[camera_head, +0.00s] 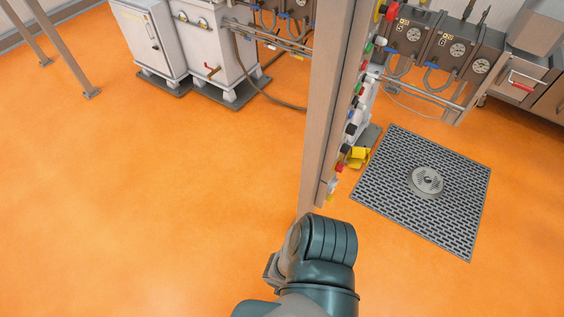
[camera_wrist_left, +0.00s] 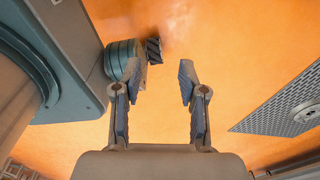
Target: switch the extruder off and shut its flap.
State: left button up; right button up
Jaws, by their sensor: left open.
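A tall grey panel (camera_head: 331,110) stands nearly edge-on in the head view. Coloured knobs and buttons (camera_head: 352,130) run down its right side, too oblique to read. Dark machine units with gauges (camera_head: 457,48) stand behind it and look like part of the extruder. I cannot make out which control is the off switch or which part is the flap. My left gripper (camera_wrist_left: 162,80) is open and empty in the left wrist view, above orange floor. In the head view a dark teal arm of mine reaches the panel's lower end; no fingers show there. My right gripper is not identifiable.
A perforated floor grate with a round drain (camera_head: 427,181) lies to the right of the panel; the grate also shows in the wrist view (camera_wrist_left: 270,118). White cabinets (camera_head: 210,55) stand at the back left. Pipes and a cable run behind. The orange floor at left is clear.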

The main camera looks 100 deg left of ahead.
aim_at(340, 167)
jog(key=u, duration=2.7)
jog(key=i+l, duration=0.05)
jog(key=l, duration=0.05)
